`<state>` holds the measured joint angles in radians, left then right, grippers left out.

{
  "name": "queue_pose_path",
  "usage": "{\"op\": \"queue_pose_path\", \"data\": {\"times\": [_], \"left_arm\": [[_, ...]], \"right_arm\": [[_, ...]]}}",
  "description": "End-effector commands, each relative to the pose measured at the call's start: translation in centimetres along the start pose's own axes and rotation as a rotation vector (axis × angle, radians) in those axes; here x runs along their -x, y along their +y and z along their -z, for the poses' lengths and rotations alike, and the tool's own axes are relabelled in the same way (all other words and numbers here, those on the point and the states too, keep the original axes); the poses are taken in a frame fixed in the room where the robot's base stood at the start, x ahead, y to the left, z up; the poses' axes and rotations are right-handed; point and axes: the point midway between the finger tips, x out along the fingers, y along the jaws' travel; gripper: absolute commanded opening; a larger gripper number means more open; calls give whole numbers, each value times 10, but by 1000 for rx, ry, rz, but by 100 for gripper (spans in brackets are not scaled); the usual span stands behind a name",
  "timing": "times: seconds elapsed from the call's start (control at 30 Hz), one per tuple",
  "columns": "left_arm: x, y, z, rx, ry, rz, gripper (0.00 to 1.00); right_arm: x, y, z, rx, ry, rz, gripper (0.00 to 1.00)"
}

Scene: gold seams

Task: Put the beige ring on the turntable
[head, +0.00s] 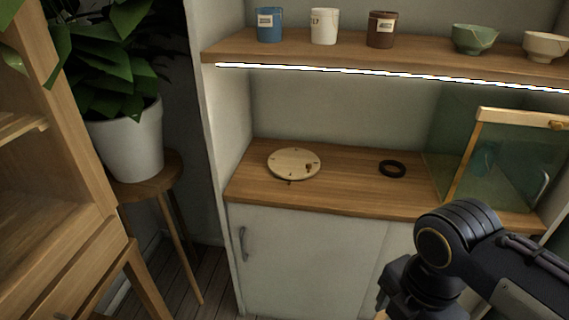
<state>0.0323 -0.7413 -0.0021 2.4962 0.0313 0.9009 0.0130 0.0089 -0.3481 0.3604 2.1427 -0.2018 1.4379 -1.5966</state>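The turntable (293,164) is a flat, round, pale disc on the wooden counter. A small brown piece and a few dark specks show on it, too small to make out. A dark brown ring (392,169) lies flat on the counter to its right. I see no beige ring clearly. A small beige patch (380,315) shows at the bottom edge beside my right gripper (397,295); I cannot tell what it is. My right arm comes in from the lower right, in front of the cabinet. Its fingertips are cut off by the frame. My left gripper is out of view.
A lit shelf (225,48) above holds cups and bowls. A potted plant (130,140) on a stool stands left. The counter between turntable and dark ring is clear.

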Motion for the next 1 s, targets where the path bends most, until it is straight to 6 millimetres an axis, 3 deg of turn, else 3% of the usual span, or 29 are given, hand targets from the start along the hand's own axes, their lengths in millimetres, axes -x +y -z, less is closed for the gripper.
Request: {"op": "queue_pose_path", "data": {"times": [0.27,0.47,0.6,0.7,1.0], "left_arm": [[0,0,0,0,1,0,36],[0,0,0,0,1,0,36],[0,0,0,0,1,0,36],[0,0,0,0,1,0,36],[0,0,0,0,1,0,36]], "right_arm": [[3,44,-18,-265,16,-3,51],[-4,96,-40,-583,27,1,51],[-22,147,-62,-905,27,6,51],[-35,173,-73,-1083,22,7,51],[-69,222,-95,-1434,4,4,51]]}}
